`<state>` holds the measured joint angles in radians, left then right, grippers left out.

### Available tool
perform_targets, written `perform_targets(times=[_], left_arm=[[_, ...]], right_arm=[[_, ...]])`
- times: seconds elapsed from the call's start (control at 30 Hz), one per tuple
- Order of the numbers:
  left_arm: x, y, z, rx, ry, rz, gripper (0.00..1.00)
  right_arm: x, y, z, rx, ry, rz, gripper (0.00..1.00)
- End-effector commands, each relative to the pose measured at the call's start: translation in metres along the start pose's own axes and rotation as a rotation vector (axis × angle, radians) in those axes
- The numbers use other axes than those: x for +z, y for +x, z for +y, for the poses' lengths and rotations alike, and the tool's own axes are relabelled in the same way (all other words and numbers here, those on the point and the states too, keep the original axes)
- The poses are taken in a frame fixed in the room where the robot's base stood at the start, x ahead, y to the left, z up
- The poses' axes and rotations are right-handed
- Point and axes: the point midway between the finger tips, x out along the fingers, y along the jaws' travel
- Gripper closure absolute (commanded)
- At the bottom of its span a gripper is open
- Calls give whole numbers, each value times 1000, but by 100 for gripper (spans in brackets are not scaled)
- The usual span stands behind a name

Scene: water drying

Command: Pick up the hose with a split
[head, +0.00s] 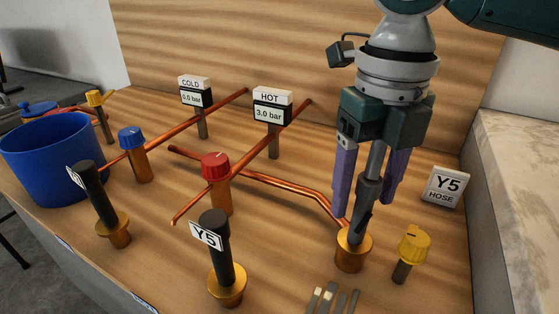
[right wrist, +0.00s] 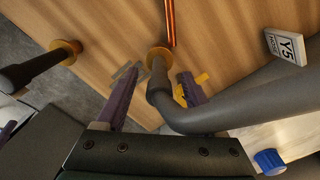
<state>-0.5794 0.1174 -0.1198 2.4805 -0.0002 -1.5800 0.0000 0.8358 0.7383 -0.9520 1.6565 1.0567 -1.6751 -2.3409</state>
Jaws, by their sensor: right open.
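A dark grey hose (head: 369,195) stands upright on a brass fitting (head: 350,258) at the right of the board. A dark notch, perhaps a split, shows low on it. My right gripper (head: 364,206) points down from above, open, with one purple finger on each side of the hose. In the right wrist view, the hose (right wrist: 225,118) rises from its fitting (right wrist: 159,54) between the open fingers (right wrist: 160,78) and bends off to the right. I see no grip on it. A sign reading Y5 HOSE (head: 445,187) stands to the right. My left gripper is not in view.
A yellow knob (head: 413,243) stands close right of the hose. Black posts, one labelled Y5 (head: 220,250), a red knob (head: 216,167), a blue knob (head: 132,138), copper pipes and gauges fill the left. A blue bucket (head: 50,160) stands far left. Metal prongs (head: 330,300) lie in front.

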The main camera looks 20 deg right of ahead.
Motion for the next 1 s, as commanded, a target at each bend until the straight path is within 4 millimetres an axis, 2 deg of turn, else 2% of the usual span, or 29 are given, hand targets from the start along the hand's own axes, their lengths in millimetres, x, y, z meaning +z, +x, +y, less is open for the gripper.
perform_targets(times=[0.1,0.2,0.5,1.0], left_arm=[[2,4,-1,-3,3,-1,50],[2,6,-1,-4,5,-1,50],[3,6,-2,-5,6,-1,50],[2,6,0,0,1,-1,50]], right_arm=[[-4,23,0,-2,1,5,31],[-3,34,0,-2,1,2,31],[-3,37,0,-2,0,0,32],[-3,37,0,-2,0,0,88]])
